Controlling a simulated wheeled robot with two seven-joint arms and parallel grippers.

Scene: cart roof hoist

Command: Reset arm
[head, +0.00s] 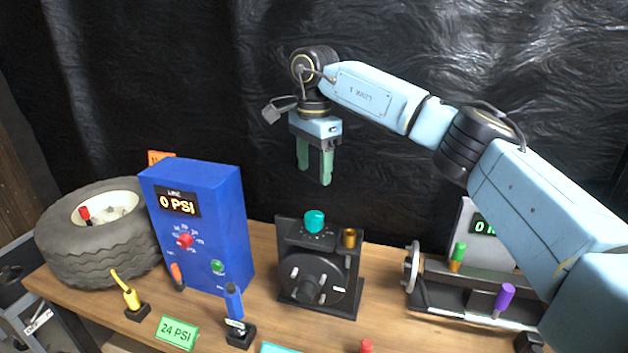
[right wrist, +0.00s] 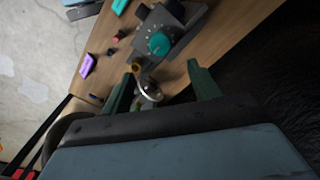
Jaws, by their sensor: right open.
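My right gripper (head: 314,165) hangs from the light-blue arm that comes in from the right in the head view. Its two green fingers point down and are apart, with nothing between them. It is in the air above and behind the black device with a teal knob (head: 314,221). In the right wrist view the open fingers (right wrist: 158,88) frame part of the bench, with the teal knob (right wrist: 159,44) beyond them. My left gripper does not show in either view.
A wooden bench (head: 262,318) carries a blue pressure box (head: 215,240) reading 0 PSI, a tire (head: 75,255), yellow (head: 131,297) and blue (head: 234,302) levers, a green 24 PSI sign (head: 176,332) and a purple-handled machine (head: 504,298). A black curtain (head: 180,80) hangs behind.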

